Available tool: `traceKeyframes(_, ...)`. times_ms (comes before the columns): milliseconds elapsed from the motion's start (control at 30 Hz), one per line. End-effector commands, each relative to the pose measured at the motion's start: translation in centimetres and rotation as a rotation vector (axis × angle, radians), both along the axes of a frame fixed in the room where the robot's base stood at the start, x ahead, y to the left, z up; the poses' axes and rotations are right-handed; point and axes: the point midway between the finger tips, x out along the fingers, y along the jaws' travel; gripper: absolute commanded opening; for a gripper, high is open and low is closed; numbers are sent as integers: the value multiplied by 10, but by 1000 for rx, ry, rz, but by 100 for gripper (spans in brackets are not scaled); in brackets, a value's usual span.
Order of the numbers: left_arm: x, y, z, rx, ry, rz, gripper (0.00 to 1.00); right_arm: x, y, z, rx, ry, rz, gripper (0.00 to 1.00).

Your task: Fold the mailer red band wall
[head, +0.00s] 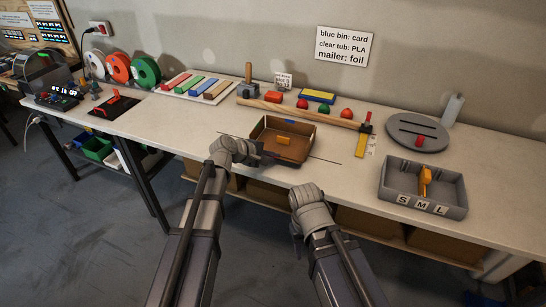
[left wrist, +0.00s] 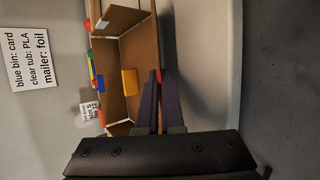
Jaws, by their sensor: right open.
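The mailer (head: 302,153) is an open brown cardboard box on the bench, with an orange-yellow block (head: 283,140) inside. The mailer (left wrist: 112,60) and block (left wrist: 129,82) also show in the left wrist view. The red band wall (left wrist: 158,76) stands upright, its red mark at my left fingertips. My left gripper (head: 264,160) is at the mailer's near left side. In the left wrist view its two dark fingers (left wrist: 160,100) lie close on either side of this wall, shut on it. My right gripper (head: 296,237) is open and empty, in front of the bench edge; its fingertips are mostly hidden.
A grey S M L tray (head: 388,198) with a yellow-orange piece stands at right, near a grey round plate (head: 402,137). A wooden rail (head: 300,111) with coloured pieces lies behind the mailer. Spools and coloured strips stand at back left. Bare bench lies left of the mailer.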

Motion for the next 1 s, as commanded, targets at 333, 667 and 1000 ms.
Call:
traceKeyframes(333, -5, 1, -9, -24, -74, -1, 0, 0, 0, -22, 0, 0, 0, 50)
traceKeyframes(667, -4, 2, -6, -35, -119, 0, 0, 0, 0, -26, 0, 0, 0, 50)
traceKeyframes(1000, -4, 1, -6, -35, -119, 0, 18, 0, 0, -26, 0, 0, 0, 50)
